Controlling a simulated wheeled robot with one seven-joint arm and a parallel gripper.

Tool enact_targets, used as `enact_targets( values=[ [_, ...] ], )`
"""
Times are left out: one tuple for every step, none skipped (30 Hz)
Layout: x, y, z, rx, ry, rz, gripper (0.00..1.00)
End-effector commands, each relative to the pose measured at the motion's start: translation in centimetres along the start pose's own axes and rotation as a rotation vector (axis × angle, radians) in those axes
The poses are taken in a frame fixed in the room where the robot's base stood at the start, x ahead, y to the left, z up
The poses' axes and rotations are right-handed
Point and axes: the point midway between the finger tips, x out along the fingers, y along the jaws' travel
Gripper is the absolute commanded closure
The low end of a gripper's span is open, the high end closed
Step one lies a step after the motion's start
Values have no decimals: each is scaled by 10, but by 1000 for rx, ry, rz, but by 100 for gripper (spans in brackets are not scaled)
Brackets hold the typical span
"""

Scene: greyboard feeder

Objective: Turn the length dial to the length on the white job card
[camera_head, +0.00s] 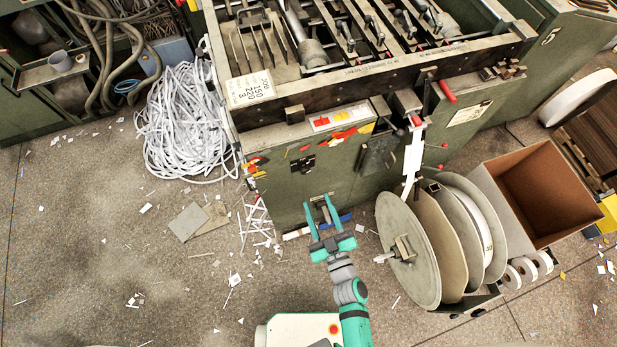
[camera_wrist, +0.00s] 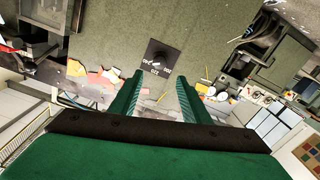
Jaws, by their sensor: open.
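The white job card (camera_head: 251,90) is on the top left corner of the green machine. Its small print appears to read JOB, 150, 220, 3; no label tells which is the length. A black dial plate (camera_head: 303,164) sits on the machine's green front. In the wrist view the black plate (camera_wrist: 161,56) shows small white figures and a dark centre; its setting is too small to read. My gripper (camera_head: 320,204) is open and empty, below and right of the plate in the head view. Its green fingers (camera_wrist: 160,78) stand apart, short of the plate.
Red and yellow labels (camera_head: 341,138) lie above the plate. A large reel (camera_head: 408,250) and an open brown box (camera_head: 540,190) stand to the right. A white strip heap (camera_head: 185,125) lies left. Scraps litter the floor; the floor at left front is mostly free.

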Motion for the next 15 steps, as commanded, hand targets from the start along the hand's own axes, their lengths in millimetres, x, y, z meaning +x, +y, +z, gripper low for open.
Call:
enact_targets(
  values=[
    [7,0,-1,0,2,0,57],
    [11,0,-1,-1,2,1,57],
    [17,0,-1,-1,2,1,57],
    [23,0,-2,-2,3,1,57],
    [28,0,-1,-1,3,1,57],
    [35,1,-1,0,3,2,57],
    [41,0,-2,0,3,1,57],
    [46,0,-2,0,3,1,57],
    [54,0,-1,-1,2,1,57],
    [58,0,-1,-1,1,1,57],
    [63,0,-1,-1,2,1,57],
    [70,0,-2,0,3,1,57],
    [74,0,-1,0,2,2,57],
    [78,0,-1,-1,1,2,57],
    [82,0,-1,-2,1,1,57]
  ],
)
